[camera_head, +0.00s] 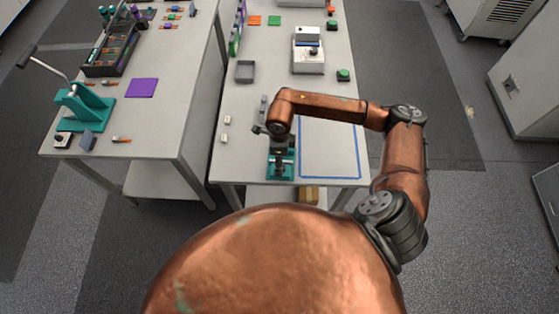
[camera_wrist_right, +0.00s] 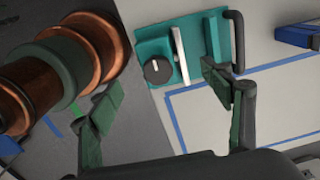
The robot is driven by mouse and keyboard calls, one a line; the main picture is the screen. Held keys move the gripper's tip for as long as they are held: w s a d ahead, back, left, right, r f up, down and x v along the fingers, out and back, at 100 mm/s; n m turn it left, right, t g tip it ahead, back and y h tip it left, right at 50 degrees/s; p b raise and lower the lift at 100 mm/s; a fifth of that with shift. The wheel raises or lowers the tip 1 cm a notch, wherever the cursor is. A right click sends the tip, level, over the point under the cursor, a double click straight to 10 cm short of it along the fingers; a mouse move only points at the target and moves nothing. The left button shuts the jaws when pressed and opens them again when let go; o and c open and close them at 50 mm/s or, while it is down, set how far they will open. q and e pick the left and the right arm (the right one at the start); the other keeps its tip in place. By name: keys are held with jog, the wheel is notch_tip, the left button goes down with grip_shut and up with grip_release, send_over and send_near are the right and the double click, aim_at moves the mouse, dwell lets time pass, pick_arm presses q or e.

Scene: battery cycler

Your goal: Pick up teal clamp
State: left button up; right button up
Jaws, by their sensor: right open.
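The teal clamp (camera_head: 289,172) stands on the near edge of the right-hand table, largely covered by my right arm in the head view. In the right wrist view the teal clamp (camera_wrist_right: 217,38) shows a teal base, a black knob, a light upright plate and a black bar handle. My right gripper (camera_wrist_right: 165,93) is open, its two dark green-padded fingers wide apart with nothing between them. The right fingertip appears close to the clamp's lower edge; I cannot tell if they touch. My left gripper is not in view.
A blue taped rectangle (camera_head: 329,176) lies empty right of the clamp. Two small white blocks (camera_head: 226,129) lie to its left. A grey tray (camera_head: 245,72) and a white device (camera_head: 308,58) stand farther back. A teal lever press (camera_head: 80,104) stands on the left table.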

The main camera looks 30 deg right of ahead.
aim_at(288, 175)
notch_tip(288, 175, down, 3)
jog(key=shift+d+r+p, duration=0.1)
jog(key=shift+r+p, duration=0.05)
jog(key=shift+p, duration=0.25)
notch_tip(288, 175, down, 4)
jog(key=shift+w+d+r+p, duration=0.15)
jog(key=shift+r+p, duration=0.1)
jog(key=shift+p, duration=0.45)
jog(key=shift+f, duration=0.6)
jog(key=shift+c, duration=0.4)
jog(key=c, duration=1.8)
